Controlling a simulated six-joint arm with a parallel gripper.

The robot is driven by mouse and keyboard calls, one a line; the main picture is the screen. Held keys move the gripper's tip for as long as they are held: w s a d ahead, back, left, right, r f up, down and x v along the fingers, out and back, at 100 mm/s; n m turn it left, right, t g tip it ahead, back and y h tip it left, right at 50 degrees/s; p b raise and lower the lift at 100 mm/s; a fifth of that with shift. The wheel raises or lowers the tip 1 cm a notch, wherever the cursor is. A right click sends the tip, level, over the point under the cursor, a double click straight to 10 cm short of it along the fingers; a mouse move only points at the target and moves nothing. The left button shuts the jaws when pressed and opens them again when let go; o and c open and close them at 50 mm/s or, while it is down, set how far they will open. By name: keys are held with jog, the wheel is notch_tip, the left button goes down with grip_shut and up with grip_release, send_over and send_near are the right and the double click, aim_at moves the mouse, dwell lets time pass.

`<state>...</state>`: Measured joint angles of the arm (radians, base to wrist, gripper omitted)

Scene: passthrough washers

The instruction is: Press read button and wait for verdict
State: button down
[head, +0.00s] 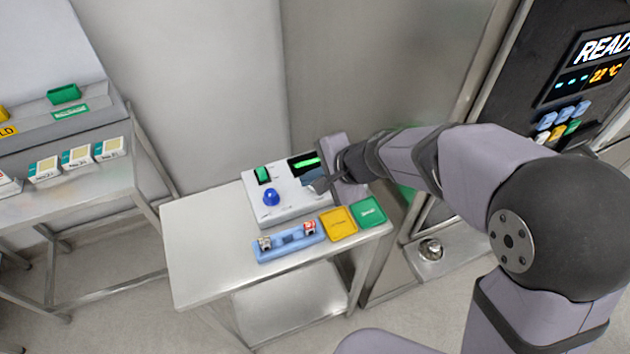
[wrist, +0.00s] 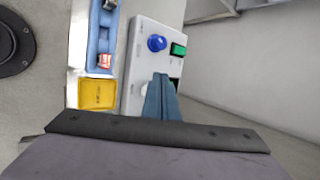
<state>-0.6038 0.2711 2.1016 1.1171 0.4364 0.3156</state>
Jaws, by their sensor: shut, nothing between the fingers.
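The white reader box (head: 290,209) sits on the steel table. It carries a domed blue button (head: 271,197), a green piece in a dark slot (head: 263,175) and a dark display with a lit green bar (head: 306,162). The wrist view also shows the blue button (wrist: 157,43) and the green piece (wrist: 179,49). My gripper (head: 316,186) is shut and empty, over the right part of the box, right of the blue button. In the wrist view its blue-grey fingers (wrist: 160,78) partly hide a pale round part and the display. I cannot tell whether they touch the box.
A blue tray (head: 287,246) with two small items lies in front of the box, beside a yellow pad (head: 338,222) and a green pad (head: 367,212). A machine panel reading "READY" (head: 602,48) stands right. Another table (head: 70,190) with small cartons stands left.

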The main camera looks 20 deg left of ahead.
jog(key=w+r+m+t, duration=0.2)
jog(key=w+m, duration=0.3)
jog(key=m, duration=0.3)
jog(key=shift+w+a+r+t, duration=0.2)
jog(key=shift+w+r+t, duration=0.15)
jog(key=shift+r, duration=0.2)
jog(key=shift+f, duration=0.1)
notch_tip(320, 180, down, 9)
jog(key=b, duration=0.8)
jog(key=shift+r, duration=0.2)
jog(key=shift+f+b, duration=0.1)
jog(key=shift+b, duration=0.2)
dwell(1.0)
jog(key=shift+f+b, duration=0.35)
jog(key=shift+b, duration=0.05)
jog(key=shift+f+b, duration=0.55)
jog(key=shift+b, duration=0.05)
dwell(0.8)
jog(key=shift+r, duration=0.1)
dwell(0.4)
jog(key=shift+r+p, duration=0.9)
jog(key=shift+p, duration=0.05)
